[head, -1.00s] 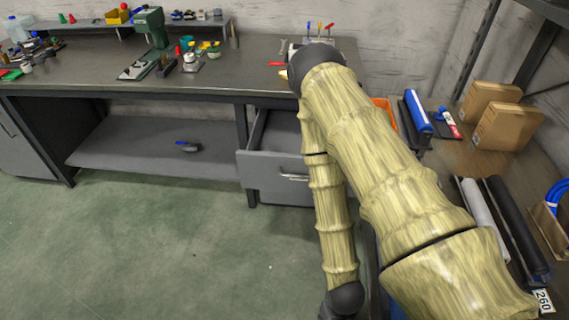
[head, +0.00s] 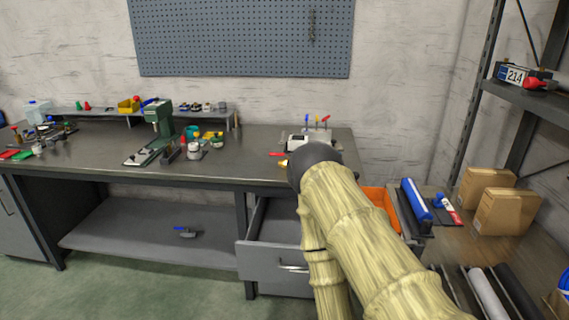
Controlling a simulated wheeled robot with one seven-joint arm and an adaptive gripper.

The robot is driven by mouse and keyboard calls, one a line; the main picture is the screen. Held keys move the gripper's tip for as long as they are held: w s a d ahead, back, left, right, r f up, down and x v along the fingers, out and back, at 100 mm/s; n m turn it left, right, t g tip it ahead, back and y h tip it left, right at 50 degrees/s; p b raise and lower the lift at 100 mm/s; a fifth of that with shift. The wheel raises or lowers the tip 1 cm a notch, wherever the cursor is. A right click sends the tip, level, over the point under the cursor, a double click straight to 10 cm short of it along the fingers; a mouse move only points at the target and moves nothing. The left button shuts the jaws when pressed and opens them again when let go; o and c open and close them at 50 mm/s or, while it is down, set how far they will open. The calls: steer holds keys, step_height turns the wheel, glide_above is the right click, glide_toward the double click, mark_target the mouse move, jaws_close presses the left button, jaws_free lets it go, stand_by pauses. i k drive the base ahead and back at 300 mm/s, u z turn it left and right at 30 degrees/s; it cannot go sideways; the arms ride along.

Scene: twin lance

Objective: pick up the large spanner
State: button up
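I cannot make out the large spanner for certain in the head view. A slim dark item (head: 312,25) hangs near the right side of the pegboard (head: 230,40); it is too small to tell what it is. A blue-and-grey tool (head: 186,232) lies on the shelf under the workbench, also too small to name. My arm crosses the lower right, and its far end covers part of the bench's right end. My gripper is not in view.
The workbench (head: 100,160) carries a green press (head: 160,122), small jars and a holder with upright tools (head: 317,135). A drawer (head: 275,262) stands open below. An orange bin (head: 382,205) and cardboard boxes (head: 507,212) are at right. Green floor is clear at lower left.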

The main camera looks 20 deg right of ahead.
mark_target(283, 133)
steer(key=u, duration=0.75)
steer(key=i, duration=1.35)
steer(key=z, duration=0.65)
steer(key=i, duration=0.4)
steer(key=z, duration=0.45)
